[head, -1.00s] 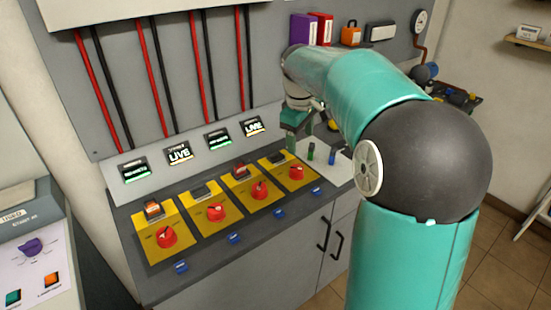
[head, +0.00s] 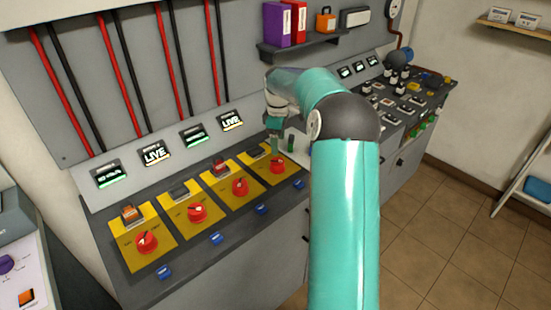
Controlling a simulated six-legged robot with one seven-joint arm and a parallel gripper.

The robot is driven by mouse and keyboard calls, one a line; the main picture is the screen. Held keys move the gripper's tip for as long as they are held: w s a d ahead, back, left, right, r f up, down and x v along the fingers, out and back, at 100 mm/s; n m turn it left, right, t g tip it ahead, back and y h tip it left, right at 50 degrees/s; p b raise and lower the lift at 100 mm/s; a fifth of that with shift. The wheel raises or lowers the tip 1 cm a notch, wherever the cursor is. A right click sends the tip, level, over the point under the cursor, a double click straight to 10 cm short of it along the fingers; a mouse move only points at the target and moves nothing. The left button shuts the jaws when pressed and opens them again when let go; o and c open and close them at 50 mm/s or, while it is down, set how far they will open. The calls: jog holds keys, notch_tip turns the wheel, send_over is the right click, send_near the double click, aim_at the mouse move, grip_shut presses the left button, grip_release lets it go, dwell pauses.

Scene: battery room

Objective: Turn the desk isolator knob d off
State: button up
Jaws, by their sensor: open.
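Four red rotary knobs stand on yellow plates along the desk panel; their letters are too small to read. The rightmost knob (head: 277,167), likely knob d, sits on its own yellow plate (head: 258,166). The display above that plate (head: 232,121) reads LIVE. My gripper (head: 276,146) is open and points down just behind the rightmost knob, seemingly apart from it. Its fingertips are small and partly hidden, so the exact gap cannot be told.
The other red knobs (head: 240,187), (head: 197,212) and (head: 147,241) stand close by to the left. Blue tags (head: 262,209) line the desk's front edge. A shelf (head: 300,47) with binders (head: 277,24) hangs above my arm.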

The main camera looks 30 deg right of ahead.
aim_at(277, 161)
notch_tip(277, 161, down, 8)
jog(key=shift+w+f, duration=0.15)
jog(key=shift+f, duration=0.05)
jog(key=shift+c, duration=0.5)
jog(key=c, duration=0.9)
